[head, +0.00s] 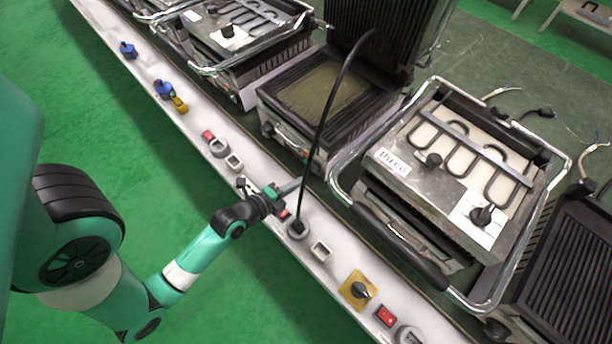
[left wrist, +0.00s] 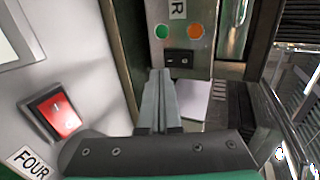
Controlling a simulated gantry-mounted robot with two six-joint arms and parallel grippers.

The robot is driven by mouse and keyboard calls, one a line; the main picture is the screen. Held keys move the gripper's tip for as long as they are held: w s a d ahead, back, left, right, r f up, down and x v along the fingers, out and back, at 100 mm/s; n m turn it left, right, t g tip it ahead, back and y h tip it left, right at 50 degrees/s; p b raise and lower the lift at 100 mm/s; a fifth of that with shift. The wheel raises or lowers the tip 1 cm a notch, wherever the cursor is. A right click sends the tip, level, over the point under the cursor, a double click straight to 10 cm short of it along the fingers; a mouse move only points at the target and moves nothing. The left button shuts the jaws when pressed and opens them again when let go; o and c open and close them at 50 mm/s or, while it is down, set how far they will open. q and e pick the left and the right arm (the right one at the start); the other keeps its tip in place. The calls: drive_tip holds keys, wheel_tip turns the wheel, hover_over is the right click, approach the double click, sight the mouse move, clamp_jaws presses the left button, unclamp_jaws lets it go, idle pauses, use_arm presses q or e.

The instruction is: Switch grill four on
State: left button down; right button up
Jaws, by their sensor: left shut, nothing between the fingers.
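My left gripper (head: 290,188) is shut and empty, at the edge of the light panel strip in the head view. Its closed fingers (left wrist: 159,100) point at the metal front of a grill in the left wrist view. On that front a black rocker switch (left wrist: 185,61) sits just beyond the fingertips; I cannot tell if they touch. Green (left wrist: 162,31) and orange (left wrist: 195,31) round lights are above it. A red rocker switch (left wrist: 55,115) is on the panel to the left, beside a label reading FOUR (left wrist: 30,162). My right gripper is not in view.
An open grill (head: 325,90) stands behind the gripper. A black cable (head: 322,120) runs down past the fingers into a panel socket (head: 298,229). A grill labelled three (head: 450,180) stands to the right. Another red switch (head: 385,316) and a yellow-plated knob (head: 358,290) are farther along.

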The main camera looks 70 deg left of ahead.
sight(314, 169)
use_arm(q)
drive_tip(key=w, duration=0.1)
drive_tip(key=w+a, duration=0.1)
drive_tip(key=w+b, duration=0.1)
drive_tip(key=shift+w+a+f, duration=0.25)
drive_tip(key=shift+a+f, duration=0.05)
drive_tip(key=shift+w+a, duration=0.1)
drive_tip(key=shift+r+p, duration=0.85)
drive_tip(key=shift+p, duration=0.15)
